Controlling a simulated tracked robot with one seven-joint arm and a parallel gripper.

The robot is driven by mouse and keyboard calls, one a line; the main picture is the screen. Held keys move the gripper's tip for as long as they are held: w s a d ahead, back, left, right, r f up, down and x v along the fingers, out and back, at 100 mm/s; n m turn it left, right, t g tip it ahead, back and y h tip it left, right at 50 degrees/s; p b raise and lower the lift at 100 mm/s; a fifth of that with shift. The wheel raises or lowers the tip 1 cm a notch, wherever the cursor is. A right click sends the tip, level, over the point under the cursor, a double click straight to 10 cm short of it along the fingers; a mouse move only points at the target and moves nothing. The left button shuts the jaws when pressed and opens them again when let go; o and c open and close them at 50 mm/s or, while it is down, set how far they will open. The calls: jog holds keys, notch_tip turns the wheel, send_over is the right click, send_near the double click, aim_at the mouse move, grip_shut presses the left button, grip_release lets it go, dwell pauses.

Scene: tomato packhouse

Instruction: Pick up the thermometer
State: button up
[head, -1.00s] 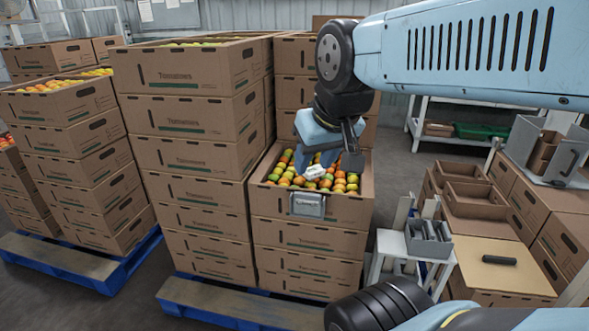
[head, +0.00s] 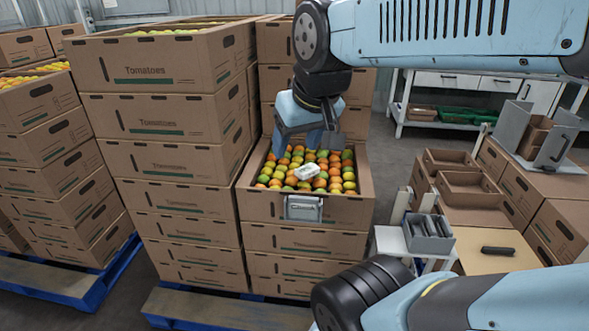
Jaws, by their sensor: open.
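A small white device (head: 307,172), which looks like the thermometer, lies on the tomatoes in the open top carton (head: 263,206) of the middle stack. Its details are too small to read. My gripper (head: 309,146) is above the far part of this carton, behind the white device in the picture. Its jaws are open and empty, apart from the device. The whole top face of the device shows.
A grey box (head: 304,208) hangs on the carton's front wall. A taller carton stack (head: 160,130) stands close on the left. At right are a small white stand (head: 392,243) with a grey bin (head: 430,236) and a board (head: 470,262) with a black bar (head: 497,251).

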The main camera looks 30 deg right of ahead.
jog(key=o, duration=0.5)
jog(key=shift+n+g, duration=0.6)
jog(key=w+f, duration=0.1)
jog(key=w+d, duration=0.1)
jog(key=w, duration=0.1)
jog(key=w+d+f, duration=0.1)
jog(key=shift+w+f, duration=0.3)
jog(key=shift+w, duration=0.05)
jog(key=shift+c, duration=0.2)
jog(key=n+g+h, duration=0.2)
jog(key=n+h, duration=1.1)
jog(key=n, duration=0.5)
send_near(305, 169)
jog(key=shift+s+a+f, duration=0.1)
jog(key=shift+s+a, duration=0.7)
jog(key=shift+s, duration=0.05)
jog(key=shift+w+a+r+n, duration=0.1)
jog(key=shift+w+r+n, duration=0.1)
jog(key=shift+w+n, duration=0.35)
jog(key=x, duration=0.8)
jog(key=shift+w, duration=0.25)
jog(key=shift+r+x, duration=0.15)
jog(key=shift+x, duration=1.2)
jog(key=shift+r+x, duration=0.1)
jog(key=shift+x, duration=1.3)
